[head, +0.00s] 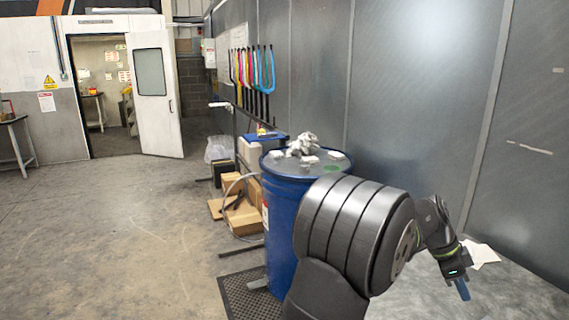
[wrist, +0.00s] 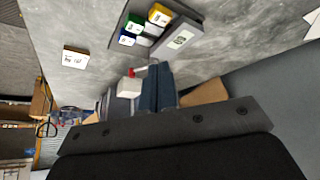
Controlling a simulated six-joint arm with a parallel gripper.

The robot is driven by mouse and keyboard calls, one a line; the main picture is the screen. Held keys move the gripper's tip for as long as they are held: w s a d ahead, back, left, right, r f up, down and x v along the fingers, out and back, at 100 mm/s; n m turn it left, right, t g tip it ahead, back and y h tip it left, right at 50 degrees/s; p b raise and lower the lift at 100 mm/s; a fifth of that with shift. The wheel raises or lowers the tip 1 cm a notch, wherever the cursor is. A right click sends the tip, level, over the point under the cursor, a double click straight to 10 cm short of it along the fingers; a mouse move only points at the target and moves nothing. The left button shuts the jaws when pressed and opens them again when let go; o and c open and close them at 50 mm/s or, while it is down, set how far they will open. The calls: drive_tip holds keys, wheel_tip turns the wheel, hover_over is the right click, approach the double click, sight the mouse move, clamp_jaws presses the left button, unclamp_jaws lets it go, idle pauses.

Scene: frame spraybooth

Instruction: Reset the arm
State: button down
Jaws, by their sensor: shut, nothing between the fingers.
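My gripper (head: 462,290) is at the lower right of the head view, pointing down over a grey surface (head: 420,300). In the wrist view its two dark blue fingers (wrist: 157,86) lie side by side, shut with nothing between them. My arm bends over from the bottom middle of the head view and hides part of the surface.
The wrist view shows a tray (wrist: 112,42) of coloured blocks, a grey labelled box (wrist: 178,42), a labelled block (wrist: 75,57) and a brown piece (wrist: 205,92) near the fingers. A blue drum (head: 280,215) stands left of my arm. A grey wall (head: 420,90) rises behind.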

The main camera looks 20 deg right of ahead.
drive_tip(key=shift+d+r+n, duration=0.3)
drive_tip(key=shift+d+n, duration=0.2)
drive_tip(key=c, duration=0.8)
unclamp_jaws()
drive_tip(key=o, duration=0.4)
drive_tip(key=shift+d, duration=0.1)
drive_tip(key=o, duration=0.3)
drive_tip(key=shift+d+r+n, duration=0.15)
drive_tip(key=shift+d+n, duration=0.1)
drive_tip(key=shift+n, duration=0.05)
drive_tip(key=shift+o, duration=0.5)
drive_tip(key=d+r+n, duration=0.1)
drive_tip(key=n, duration=0.1)
drive_tip(key=d+r+n+y, duration=0.1)
drive_tip(key=d, duration=0.1)
drive_tip(key=d+r+n, duration=0.1)
drive_tip(key=n, duration=0.1)
drive_tip(key=shift+d+n+t+y, duration=0.3)
drive_tip(key=shift+d+t, duration=0.05)
drive_tip(key=shift+t, duration=0.05)
drive_tip(key=shift+n, duration=0.7)
drive_tip(key=x, duration=0.9)
drive_tip(key=shift+s+d+f, duration=0.1)
drive_tip(key=shift+d+f, duration=0.1)
drive_tip(key=shift+d, duration=0.2)
